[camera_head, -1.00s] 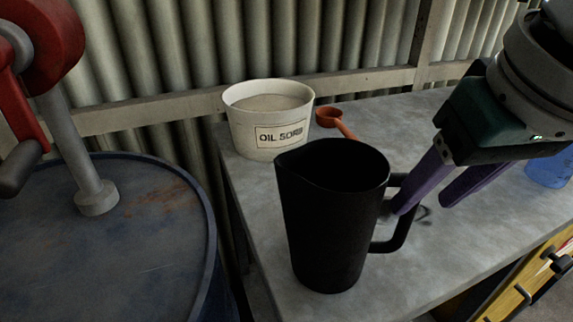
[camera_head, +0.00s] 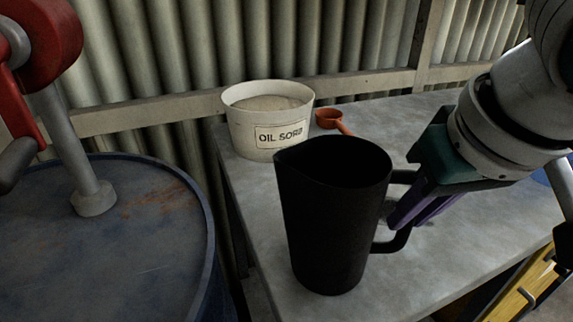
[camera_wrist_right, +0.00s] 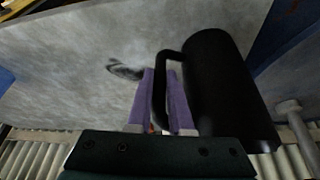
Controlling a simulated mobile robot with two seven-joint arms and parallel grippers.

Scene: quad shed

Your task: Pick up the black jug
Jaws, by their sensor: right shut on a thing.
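My left gripper is not in view.
A white tub (camera_head: 266,120) marked OIL SORB and an orange scoop (camera_head: 333,121) stand behind the jug on the workbench (camera_head: 465,240). A blue drum (camera_head: 110,240) with a red pump (camera_head: 50,45) is at the left. A corrugated wall closes the back.

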